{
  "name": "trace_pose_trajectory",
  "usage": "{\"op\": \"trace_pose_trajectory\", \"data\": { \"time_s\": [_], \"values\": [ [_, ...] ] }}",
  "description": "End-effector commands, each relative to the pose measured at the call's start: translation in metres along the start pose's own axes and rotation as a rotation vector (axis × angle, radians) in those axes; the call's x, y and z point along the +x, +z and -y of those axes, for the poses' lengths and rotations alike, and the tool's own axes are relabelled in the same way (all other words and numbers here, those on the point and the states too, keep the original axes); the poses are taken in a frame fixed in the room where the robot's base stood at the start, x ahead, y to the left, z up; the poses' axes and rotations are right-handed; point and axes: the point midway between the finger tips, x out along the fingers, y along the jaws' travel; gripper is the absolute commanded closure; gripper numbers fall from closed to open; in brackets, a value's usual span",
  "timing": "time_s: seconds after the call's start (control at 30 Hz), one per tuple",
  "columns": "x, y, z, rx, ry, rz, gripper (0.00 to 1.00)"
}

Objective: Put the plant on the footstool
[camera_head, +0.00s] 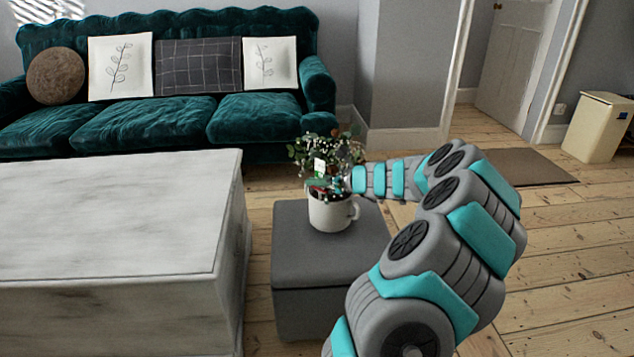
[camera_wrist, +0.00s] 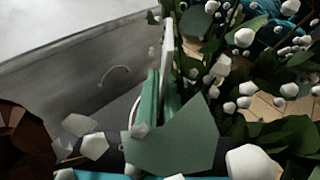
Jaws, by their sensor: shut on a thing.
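The plant (camera_head: 331,214) has green leaves and small white flowers in a white mug-like pot with a handle. It appears upright over the top of the grey square footstool (camera_head: 305,263); I cannot tell whether the pot's base touches it. My gripper (camera_head: 341,185) reaches in from the right and is shut on the plant near the pot's rim. Foliage partly hides the fingertips. In the wrist view the plant's leaves and white flowers (camera_wrist: 245,88) crowd the right side and the foreground, covering part of my gripper.
A large pale marbled chest (camera_head: 110,215) stands just left of the footstool. A teal velvet sofa (camera_head: 150,122) with several cushions is behind. A beige bin (camera_head: 597,127) and a brown mat (camera_head: 515,167) are at the right. Bare floorboards lie open on the right.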

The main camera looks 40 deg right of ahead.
Motion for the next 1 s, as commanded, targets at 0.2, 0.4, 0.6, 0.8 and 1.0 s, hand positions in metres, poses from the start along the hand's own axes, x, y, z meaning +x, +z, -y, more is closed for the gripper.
{"op": "trace_pose_trajectory", "data": {
  "time_s": [0.2,0.4,0.6,0.8,1.0],
  "values": [
    [0.009,-0.023,0.0,0.001,-0.001,0.0,1.0],
    [0.01,-0.026,0.0,-0.001,-0.002,0.001,1.0],
    [0.011,-0.026,0.0,0.0,-0.002,0.002,1.0],
    [0.011,-0.028,0.0,0.0,-0.001,0.0,0.72],
    [0.011,-0.028,0.0,0.0,-0.001,0.0,0.64]
  ]
}}
